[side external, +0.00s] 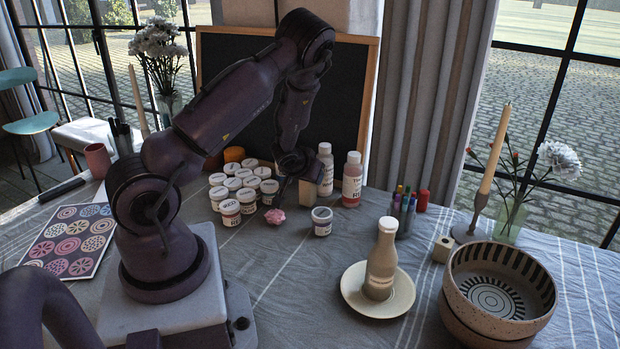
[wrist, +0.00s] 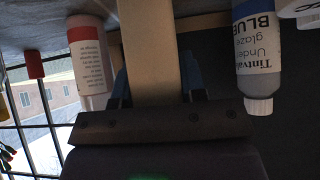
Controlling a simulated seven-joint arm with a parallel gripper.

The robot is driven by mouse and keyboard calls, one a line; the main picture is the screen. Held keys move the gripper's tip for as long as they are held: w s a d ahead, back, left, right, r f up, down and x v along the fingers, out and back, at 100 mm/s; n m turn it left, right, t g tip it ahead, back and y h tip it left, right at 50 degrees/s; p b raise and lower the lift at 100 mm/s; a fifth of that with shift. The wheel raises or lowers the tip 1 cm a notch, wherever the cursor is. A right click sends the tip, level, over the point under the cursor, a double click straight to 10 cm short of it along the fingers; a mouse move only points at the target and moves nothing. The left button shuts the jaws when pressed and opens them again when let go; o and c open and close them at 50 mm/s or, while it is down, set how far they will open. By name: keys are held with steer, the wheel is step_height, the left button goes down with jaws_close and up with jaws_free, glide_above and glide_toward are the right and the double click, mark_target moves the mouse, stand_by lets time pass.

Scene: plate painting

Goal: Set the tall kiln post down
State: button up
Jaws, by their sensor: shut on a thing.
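The tall kiln post (wrist: 148,50) is a plain beige block with straight sides. In the wrist view it runs between the two blue fingers of my gripper (wrist: 157,88), which is shut on it. In the side view my gripper (side external: 298,168) is at the back of the table. The lower part of the post (side external: 307,189) shows below it there, close to the bottles. The post looks roughly upright, slightly tilted in the picture. I cannot tell whether its foot touches the table.
A blue underglaze bottle (wrist: 258,50) and a red-banded bottle (wrist: 88,60) flank the post closely. Several glaze jars (side external: 240,183) crowd the left. A single jar (side external: 321,221) and a pink flower-shaped piece (side external: 275,216) lie in front. A saucer (side external: 352,290) holds a beige bottle; bowls (side external: 470,318) stand right.

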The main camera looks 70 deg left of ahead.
steer(key=shift+f, duration=0.3)
steer(key=shift+f, duration=0.1)
steer(key=o, duration=1)
steer(key=shift+o, duration=0.2)
